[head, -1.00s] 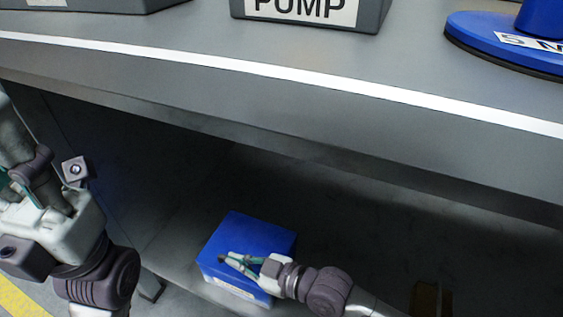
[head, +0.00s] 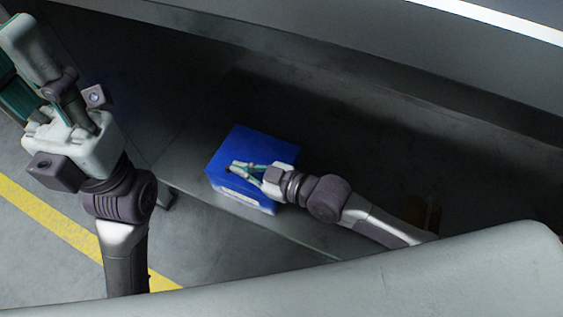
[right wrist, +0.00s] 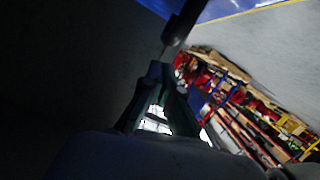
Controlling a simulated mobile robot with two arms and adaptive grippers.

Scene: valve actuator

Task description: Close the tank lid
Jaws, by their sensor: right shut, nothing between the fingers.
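My right gripper (head: 236,168) is shut and empty. It shows in front of or over the box top, and contact cannot be told. Its dark fingers (right wrist: 168,68) come together in the right wrist view. My left gripper (head: 45,75) is raised at the upper left, away from the box, its fingertips unclear.
The grey workbench (head: 400,60) overhangs the box. The box stands on a grey lower ledge (head: 300,232). Grey floor with a yellow stripe (head: 60,222) lies at the left. Cluttered shelving (right wrist: 240,105) shows far off in the right wrist view.

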